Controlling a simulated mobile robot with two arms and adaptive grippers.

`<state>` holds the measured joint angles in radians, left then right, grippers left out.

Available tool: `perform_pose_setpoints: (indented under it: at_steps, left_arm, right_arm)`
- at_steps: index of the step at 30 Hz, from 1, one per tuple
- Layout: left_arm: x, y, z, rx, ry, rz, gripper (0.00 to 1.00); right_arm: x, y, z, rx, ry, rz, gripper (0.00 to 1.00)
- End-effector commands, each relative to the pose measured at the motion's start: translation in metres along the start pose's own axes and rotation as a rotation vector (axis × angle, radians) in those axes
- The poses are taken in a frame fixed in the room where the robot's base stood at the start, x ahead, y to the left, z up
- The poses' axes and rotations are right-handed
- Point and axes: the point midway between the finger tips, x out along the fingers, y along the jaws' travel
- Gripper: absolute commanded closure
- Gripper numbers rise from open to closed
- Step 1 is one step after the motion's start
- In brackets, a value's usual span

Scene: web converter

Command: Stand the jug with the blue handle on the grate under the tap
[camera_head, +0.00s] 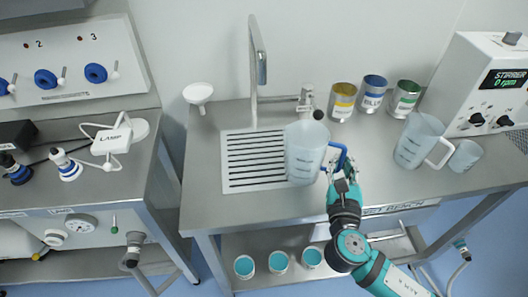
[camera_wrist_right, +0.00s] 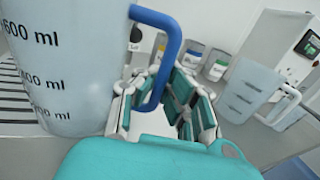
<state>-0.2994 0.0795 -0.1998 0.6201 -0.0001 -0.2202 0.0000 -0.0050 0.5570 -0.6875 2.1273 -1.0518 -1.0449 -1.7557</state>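The translucent jug with the blue handle (camera_head: 305,153) is upright over the right edge of the slotted grate (camera_head: 231,186). I cannot tell whether its base touches the bench. The tap (camera_head: 262,66) rises behind the grate, its spout left of the jug. My right gripper (camera_head: 342,172) is at the blue handle, on the jug's right side. In the right wrist view the handle (camera_wrist_right: 170,45) runs between the gripper's fingers (camera_wrist_right: 163,90), which look closed around it. The jug's graduated wall (camera_wrist_right: 60,60) fills the left there. My left gripper is not in view.
A second jug with a pale handle (camera_head: 418,142) and a small beaker (camera_head: 465,156) stand at right, before the stirrer (camera_head: 485,85). A white funnel-like piece (camera_head: 198,93) is at the back left.

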Motion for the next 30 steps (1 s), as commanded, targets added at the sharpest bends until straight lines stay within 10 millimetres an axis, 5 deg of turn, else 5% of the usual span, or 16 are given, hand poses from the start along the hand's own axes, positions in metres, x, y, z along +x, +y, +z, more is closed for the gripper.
perform_pose_setpoints:
  at_steps: [3, 6, 13, 30]
  left_arm:
    - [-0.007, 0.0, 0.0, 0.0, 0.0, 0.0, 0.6]
    - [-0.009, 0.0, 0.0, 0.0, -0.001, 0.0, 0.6]
    - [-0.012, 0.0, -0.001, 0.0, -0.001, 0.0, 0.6]
    - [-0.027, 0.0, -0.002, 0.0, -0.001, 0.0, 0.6]
  right_arm:
    - [-0.016, 0.052, 0.006, 0.003, 0.0, 0.191, 1.0]
    - [-0.029, 0.083, 0.01, 0.002, 0.0, 0.309, 1.0]
    - [-0.039, 0.113, 0.015, -0.002, -0.002, 0.428, 1.0]
    - [0.097, 0.117, 0.003, -0.001, -0.002, 0.43, 1.0]
